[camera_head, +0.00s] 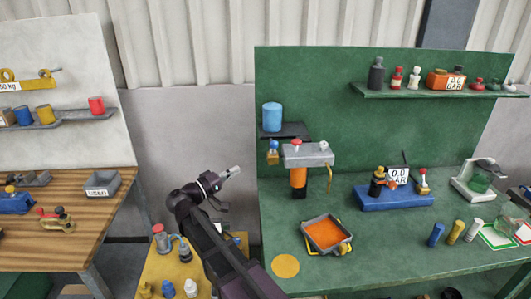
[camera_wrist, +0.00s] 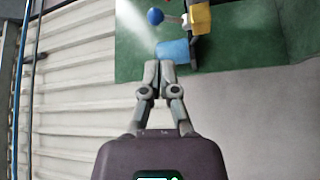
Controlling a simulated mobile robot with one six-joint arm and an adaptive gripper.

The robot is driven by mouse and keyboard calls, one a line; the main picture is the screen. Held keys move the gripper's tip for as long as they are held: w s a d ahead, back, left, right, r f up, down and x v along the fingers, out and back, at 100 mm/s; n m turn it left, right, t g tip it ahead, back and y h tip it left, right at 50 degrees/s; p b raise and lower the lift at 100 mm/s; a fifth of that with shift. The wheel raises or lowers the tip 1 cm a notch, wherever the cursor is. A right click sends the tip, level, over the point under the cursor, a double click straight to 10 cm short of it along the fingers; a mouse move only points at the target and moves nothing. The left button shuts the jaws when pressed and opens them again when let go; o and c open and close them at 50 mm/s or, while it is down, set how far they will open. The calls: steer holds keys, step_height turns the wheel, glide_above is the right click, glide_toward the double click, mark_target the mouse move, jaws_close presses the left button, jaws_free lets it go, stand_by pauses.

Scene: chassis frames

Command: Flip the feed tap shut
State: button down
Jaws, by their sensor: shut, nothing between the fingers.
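The feed tap looks to be the small yellow valve (camera_head: 272,158) with a blue knob, under the dark shelf that bears a blue cylinder (camera_head: 272,117) on the green bench's left side. The wrist view shows its yellow body (camera_wrist: 200,19) and the blue ball (camera_wrist: 155,16) on a short lever standing out to the left. The blue cylinder (camera_wrist: 172,52) lies just beyond the fingertips in that view. My gripper (camera_head: 236,170) is shut and empty, left of the tap and apart from it. My gripper's fingers (camera_wrist: 160,66) also show in the wrist view.
A grey and orange device (camera_head: 307,154) with a red knob stands right of the tap. A tray of orange material (camera_head: 326,234) and a blue valve block (camera_head: 395,197) are on the green bench (camera_head: 400,260). A yellow cart with bottles stands below my arm.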

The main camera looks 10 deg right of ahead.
mark_target(274, 146)
steer(key=shift+a+r, duration=0.3)
steer(key=shift+a, duration=0.1)
steer(key=shift+w+d, duration=0.1)
steer(key=p+x, duration=0.2)
steer(key=x, duration=1.2)
steer(key=shift+d+r+p, duration=0.15)
steer(key=shift+r+p, duration=0.15)
steer(key=shift+p, duration=0.1)
stand_by(0.4)
